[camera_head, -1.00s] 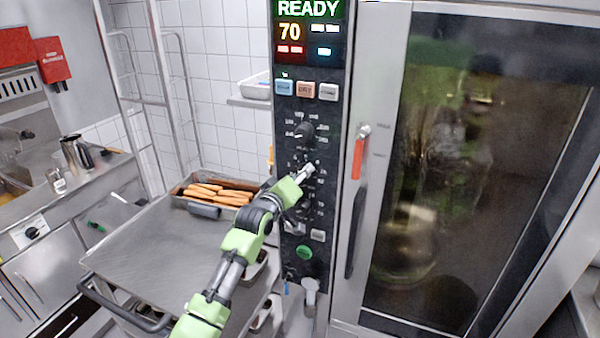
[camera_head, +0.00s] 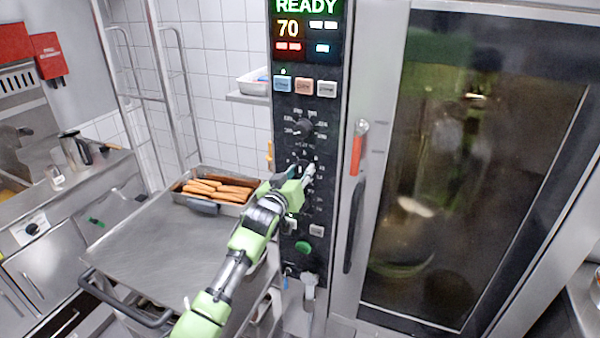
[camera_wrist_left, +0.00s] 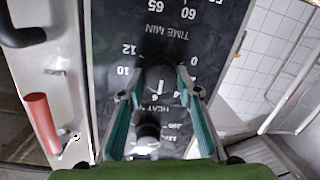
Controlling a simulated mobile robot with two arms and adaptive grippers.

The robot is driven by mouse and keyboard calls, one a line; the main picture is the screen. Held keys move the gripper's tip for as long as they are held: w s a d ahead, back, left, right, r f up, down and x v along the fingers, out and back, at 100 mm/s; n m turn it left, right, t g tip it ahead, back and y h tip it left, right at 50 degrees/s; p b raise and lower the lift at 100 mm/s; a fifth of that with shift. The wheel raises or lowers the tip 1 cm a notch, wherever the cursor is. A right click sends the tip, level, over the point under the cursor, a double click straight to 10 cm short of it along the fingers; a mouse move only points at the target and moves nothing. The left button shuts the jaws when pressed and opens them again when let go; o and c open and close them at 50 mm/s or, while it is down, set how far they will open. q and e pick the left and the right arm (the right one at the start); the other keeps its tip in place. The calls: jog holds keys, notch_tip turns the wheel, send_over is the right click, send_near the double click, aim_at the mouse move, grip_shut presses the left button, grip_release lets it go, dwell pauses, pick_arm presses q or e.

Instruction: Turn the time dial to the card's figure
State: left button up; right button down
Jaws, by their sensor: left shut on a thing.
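The time dial (camera_wrist_left: 160,84) is a dark round knob on the black oven panel (camera_head: 283,225). In the left wrist view it sits between my teal fingers, with figures such as 0, 10 and 12 around it and the words TIME MIN beside it. My left gripper (camera_head: 309,171) is shut on this dial; its fingertips also show in the left wrist view (camera_wrist_left: 158,92). A white pointer mark shows by the knob, but I cannot tell its exact figure. I cannot make out a card or its figure. My right gripper is not in view.
Another dial (camera_head: 304,128) sits higher on the panel, below a display (camera_head: 306,30) reading READY and 70. The oven door (camera_head: 460,170) with its red-ended handle (camera_head: 357,155) is at the right. A tray of long orange items (camera_head: 215,204) stands on a steel table (camera_head: 165,250).

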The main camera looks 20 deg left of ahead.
pick_arm(q)
jog(key=shift+f, duration=0.15)
jog(key=o, duration=1.1)
jog(key=shift+a, duration=0.1)
jog(key=s, duration=0.8)
jog(key=s+r, duration=0.1)
jog(key=s, duration=0.2)
jog(key=shift+s+d+r, duration=0.1)
jog(key=shift+s+d, duration=0.25)
jog(key=shift+s, duration=0.05)
